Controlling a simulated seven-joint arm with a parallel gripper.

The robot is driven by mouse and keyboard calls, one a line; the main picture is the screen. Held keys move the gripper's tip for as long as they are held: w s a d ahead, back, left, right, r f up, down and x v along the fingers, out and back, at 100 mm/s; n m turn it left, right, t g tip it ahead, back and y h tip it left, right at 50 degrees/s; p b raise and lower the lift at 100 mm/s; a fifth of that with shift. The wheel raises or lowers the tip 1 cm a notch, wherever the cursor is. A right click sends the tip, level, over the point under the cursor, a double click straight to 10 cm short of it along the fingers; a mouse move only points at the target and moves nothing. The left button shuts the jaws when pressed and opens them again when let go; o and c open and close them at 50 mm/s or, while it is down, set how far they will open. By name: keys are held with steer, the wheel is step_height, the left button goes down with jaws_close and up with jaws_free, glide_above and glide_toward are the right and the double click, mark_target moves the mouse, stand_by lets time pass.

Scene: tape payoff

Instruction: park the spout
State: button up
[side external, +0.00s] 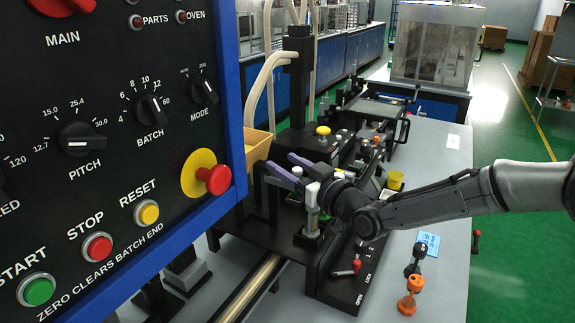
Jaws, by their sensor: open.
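My gripper (280,163) is in the middle of the side view, with its two purple-grey fingers spread apart and pointing left. I see nothing between the fingers. I cannot tell for sure which part is the spout. A small upright post with a pale top and a green band (312,196) stands right beside the fingers, partly hidden by my gripper. I cannot tell whether they touch. Behind the fingers is a tall black column (297,75), with a tan open bin (257,147) to its left.
A control panel (110,130) with knobs and buttons fills the left. A red-handled lever (346,270) sits on the black machine front. An orange upright fitting (410,295) and a black one (415,260) stand on the grey bench.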

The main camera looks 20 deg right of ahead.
jaws_close()
stand_by(1.4)
